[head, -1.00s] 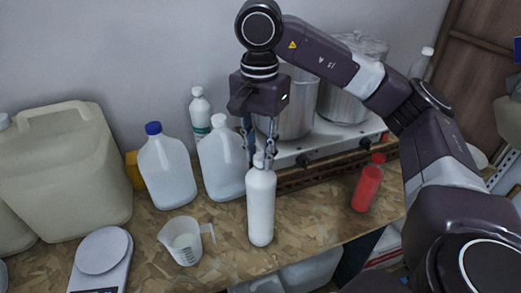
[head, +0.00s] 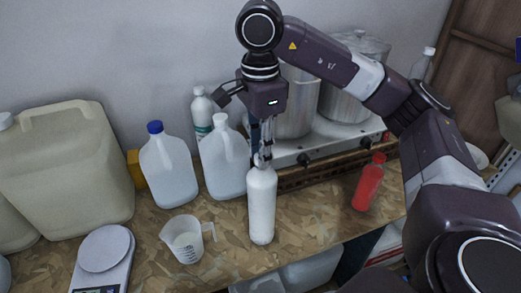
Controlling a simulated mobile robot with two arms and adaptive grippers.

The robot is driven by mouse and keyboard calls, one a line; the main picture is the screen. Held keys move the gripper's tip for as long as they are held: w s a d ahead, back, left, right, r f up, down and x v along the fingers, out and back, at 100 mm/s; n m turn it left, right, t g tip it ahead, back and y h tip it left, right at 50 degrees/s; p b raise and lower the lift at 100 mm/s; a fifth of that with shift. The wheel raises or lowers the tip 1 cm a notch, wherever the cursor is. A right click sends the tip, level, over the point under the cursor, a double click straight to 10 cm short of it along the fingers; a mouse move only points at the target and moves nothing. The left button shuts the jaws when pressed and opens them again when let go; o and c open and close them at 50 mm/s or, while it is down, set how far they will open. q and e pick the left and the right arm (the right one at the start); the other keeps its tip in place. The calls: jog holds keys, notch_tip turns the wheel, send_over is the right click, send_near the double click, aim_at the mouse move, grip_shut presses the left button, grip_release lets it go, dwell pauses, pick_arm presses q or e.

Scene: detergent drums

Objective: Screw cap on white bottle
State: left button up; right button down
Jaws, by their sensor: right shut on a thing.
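The white bottle (head: 261,207) stands upright on the wooden worktop near its front edge. My right gripper (head: 262,158) points straight down over the bottle, with its fingers shut at the bottle's top. The fingers mostly hide the cap, so how it sits on the neck cannot be made out. My left gripper is not in the view.
A measuring jug (head: 187,241) and a scale (head: 104,257) stand to the left. Behind are jugs with a blue cap (head: 168,168) and a white cap (head: 224,160). Pots (head: 296,105) stand on a stove (head: 318,147). A red bottle (head: 369,182) is at the right.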

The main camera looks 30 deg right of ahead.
jog(key=shift+f, duration=0.15)
jog(key=m, duration=0.5)
jog(key=shift+m, duration=0.4)
jog(key=c, duration=1.9)
grip_release()
jog(key=shift+c, duration=0.2)
jog(key=shift+o, duration=0.5)
jog(key=shift+w, duration=0.15)
jog(key=shift+p, duration=0.35)
jog(key=shift+r, duration=0.25)
